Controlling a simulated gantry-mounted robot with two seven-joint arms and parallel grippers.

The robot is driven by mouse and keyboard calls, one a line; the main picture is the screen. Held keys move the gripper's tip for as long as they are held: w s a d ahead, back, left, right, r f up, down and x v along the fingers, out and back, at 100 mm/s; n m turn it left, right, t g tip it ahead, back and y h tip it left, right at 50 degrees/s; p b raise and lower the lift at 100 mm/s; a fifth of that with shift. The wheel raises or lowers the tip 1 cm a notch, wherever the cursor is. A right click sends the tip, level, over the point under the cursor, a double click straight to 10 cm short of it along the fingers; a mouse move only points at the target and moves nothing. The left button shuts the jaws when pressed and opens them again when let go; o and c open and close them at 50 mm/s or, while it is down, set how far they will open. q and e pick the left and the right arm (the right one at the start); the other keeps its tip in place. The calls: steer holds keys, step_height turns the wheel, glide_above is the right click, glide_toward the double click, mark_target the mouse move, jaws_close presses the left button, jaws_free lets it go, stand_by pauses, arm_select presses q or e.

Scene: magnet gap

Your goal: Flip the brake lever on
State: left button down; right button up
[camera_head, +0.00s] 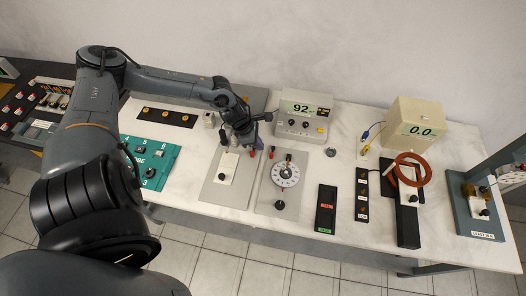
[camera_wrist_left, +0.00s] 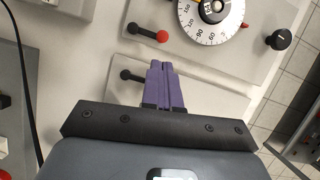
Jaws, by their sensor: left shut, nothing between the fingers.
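My left gripper (camera_head: 246,143) is shut and empty, low over the grey panels at the middle of the table. In the left wrist view its purple fingers (camera_wrist_left: 165,80) are pressed together beside a dark lever (camera_wrist_left: 128,75). The fingers hide that lever's far end, and I cannot tell whether they touch it. A second dark lever with a red ball end (camera_wrist_left: 162,36) lies just beyond, near the white dial (camera_wrist_left: 212,20). No brake label can be read, so I cannot tell which lever is the brake. My right gripper is not in view.
The dial panel (camera_head: 262,196) stands right of the left grey panel (camera_head: 231,194). A meter box (camera_head: 303,115) reading 92 is behind. A teal panel (camera_head: 158,165) is left. A black box (camera_head: 326,209) and a beige 0.0 box (camera_head: 413,122) are right.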

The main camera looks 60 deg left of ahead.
mark_target(272, 151)
arm_select(q)
steer(key=shift+x, duration=2.35)
steer(key=shift+b, duration=0.3)
